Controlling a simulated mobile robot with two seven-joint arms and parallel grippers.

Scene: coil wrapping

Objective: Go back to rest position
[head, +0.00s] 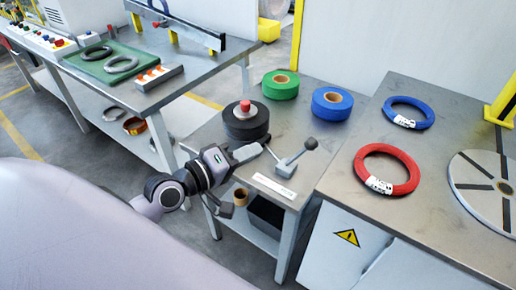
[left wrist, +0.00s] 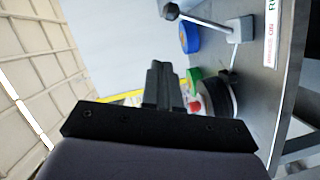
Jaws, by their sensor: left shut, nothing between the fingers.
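My left gripper (head: 248,152) reaches in from the lower left in the head view, in front of the black roll (head: 246,124) with a red knob. It also shows in the left wrist view (left wrist: 158,75), with its fingers together and nothing between them. A lever with a dark ball knob (head: 310,144) stands on the middle table just right of the gripper. A green tape roll (head: 280,87) and a blue tape roll (head: 332,104) lie farther back on that table. My right gripper is in neither view.
On the right cabinet lie a red coil (head: 387,154), a blue coil (head: 406,101) and a grey disc (head: 470,176). A left workbench (head: 190,72) holds a green tray (head: 88,66) with grey rings. A black bin (head: 264,216) sits on the lower shelf. Floor shows between the tables.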

